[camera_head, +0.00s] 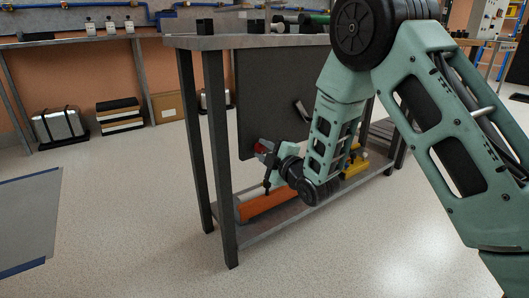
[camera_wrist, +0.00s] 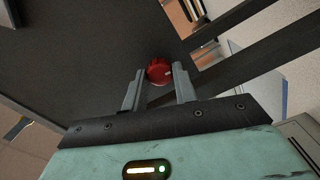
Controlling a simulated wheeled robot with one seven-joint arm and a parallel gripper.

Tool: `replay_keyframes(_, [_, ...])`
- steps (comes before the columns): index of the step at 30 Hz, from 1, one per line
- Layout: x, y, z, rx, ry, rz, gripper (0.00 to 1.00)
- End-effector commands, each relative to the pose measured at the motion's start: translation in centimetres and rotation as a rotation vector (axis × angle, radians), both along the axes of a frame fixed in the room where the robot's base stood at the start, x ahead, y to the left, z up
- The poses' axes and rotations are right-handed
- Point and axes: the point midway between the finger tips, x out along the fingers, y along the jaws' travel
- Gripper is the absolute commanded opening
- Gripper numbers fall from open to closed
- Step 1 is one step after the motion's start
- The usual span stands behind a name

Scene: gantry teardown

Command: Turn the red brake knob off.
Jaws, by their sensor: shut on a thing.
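The red brake knob (camera_wrist: 159,71) is on a dark upright panel (camera_wrist: 85,45) in the wrist view, with a small pale mark on its face. My gripper (camera_wrist: 159,80) has one finger on each side of the knob and is closed on it. In the head view the knob (camera_head: 261,148) shows as a small red patch at the panel's lower edge, partly covered by my gripper (camera_head: 264,153). The fingertips are small there, and the exact contact is hard to see.
A workbench (camera_head: 240,41) with dark legs stands around the panel. Its lower shelf (camera_head: 262,226) holds an orange-red box (camera_head: 267,203) and a yellow item (camera_head: 355,167) close to my arm. Open floor (camera_head: 120,230) lies to the left, with a grey mat (camera_head: 28,215).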

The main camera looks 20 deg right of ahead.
Motion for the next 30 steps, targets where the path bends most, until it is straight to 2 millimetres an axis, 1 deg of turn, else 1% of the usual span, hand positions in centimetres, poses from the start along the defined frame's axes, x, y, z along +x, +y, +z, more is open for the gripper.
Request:
replay_keyframes(9, [-0.08, -0.09, -0.2, -0.11, -0.031, -0.001, 0.05])
replay_keyframes(25, [-0.08, -0.14, -0.22, -0.13, -0.037, -0.002, 0.05])
replay_keyframes(26, [-0.08, -0.14, -0.22, -0.129, -0.036, -0.002, 0.34])
replay_keyframes(27, [-0.08, -0.13, -0.22, -0.129, -0.037, -0.002, 0.45])
replay_keyframes(28, [-0.08, -0.12, -0.21, -0.129, -0.037, -0.002, 0.5])
replay_keyframes(30, [-0.06, -0.1, -0.17, -0.129, -0.038, -0.002, 0.5])
